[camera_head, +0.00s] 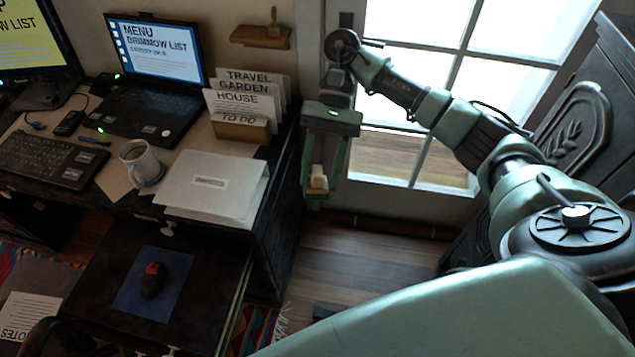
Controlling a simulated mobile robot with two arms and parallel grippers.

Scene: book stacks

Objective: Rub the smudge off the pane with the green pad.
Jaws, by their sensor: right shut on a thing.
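My right gripper (318,183) hangs in front of the door frame, left of the glass door's lower left pane (385,160). It points down and is shut on a small pale block (317,178). I cannot tell whether this block is part of the green pad; no separate green pad shows. The gripper's body and fingers are greenish themselves. The block appears apart from the glass, though its depth is hard to judge. The panes are very bright, and I cannot make out a smudge. My left gripper is not in view.
Left stands a dark desk with a laptop (155,85), keyboard (45,158), mug (141,163), white binder (213,184) and card holder (240,128). An open drawer (236,285) juts out below. A wall shelf (261,37) hangs above. A dark carved cabinet (590,110) stands right of the door.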

